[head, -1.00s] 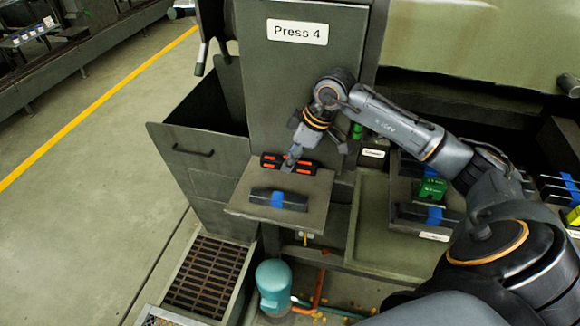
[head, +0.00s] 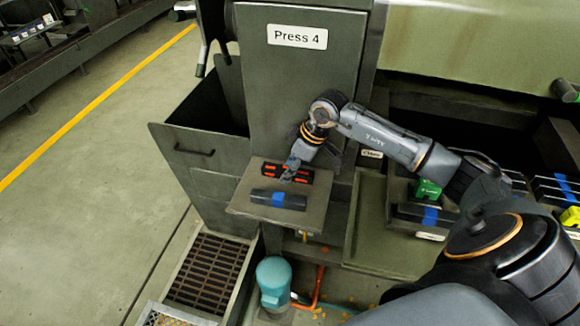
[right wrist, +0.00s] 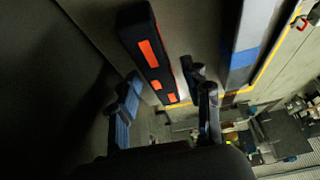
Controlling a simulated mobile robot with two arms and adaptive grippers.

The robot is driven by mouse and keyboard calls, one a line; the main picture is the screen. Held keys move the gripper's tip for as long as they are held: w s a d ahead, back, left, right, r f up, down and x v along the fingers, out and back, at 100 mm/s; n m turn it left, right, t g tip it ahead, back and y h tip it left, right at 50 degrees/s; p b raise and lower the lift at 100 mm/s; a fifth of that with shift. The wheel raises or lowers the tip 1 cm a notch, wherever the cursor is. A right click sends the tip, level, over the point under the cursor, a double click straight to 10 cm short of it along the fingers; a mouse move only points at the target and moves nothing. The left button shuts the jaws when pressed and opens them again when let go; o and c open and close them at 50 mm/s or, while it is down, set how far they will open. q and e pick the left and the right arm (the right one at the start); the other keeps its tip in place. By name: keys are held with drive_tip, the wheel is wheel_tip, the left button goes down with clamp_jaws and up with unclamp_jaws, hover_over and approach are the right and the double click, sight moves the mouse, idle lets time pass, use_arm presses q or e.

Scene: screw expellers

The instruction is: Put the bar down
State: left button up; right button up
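The dark bar with orange marks (head: 287,173) appears to lie on the small grey shelf (head: 240,207) under the Press 4 sign, behind a dark bar with a blue band (head: 278,199). My right gripper (head: 291,172) is just above the middle of the orange-marked bar. In the right wrist view its fingers (right wrist: 163,105) are spread, one on each side of the orange-marked bar (right wrist: 153,58), with gaps visible. The blue-banded bar (right wrist: 247,50) lies beside it, outside the fingers. My left gripper is not in view.
The press panel with its Press 4 sign (head: 297,37) rises right behind the shelf. An open dark bin (head: 205,155) stands left of it. Right are a green block (head: 428,190) and another blue-banded bar (head: 430,215). A teal motor (head: 273,280) sits below.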

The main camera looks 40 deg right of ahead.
drive_tip(key=b+v, duration=0.2)
drive_tip(key=v, duration=1)
wheel_tip(320, 180, up, 14)
drive_tip(key=p, duration=1.1)
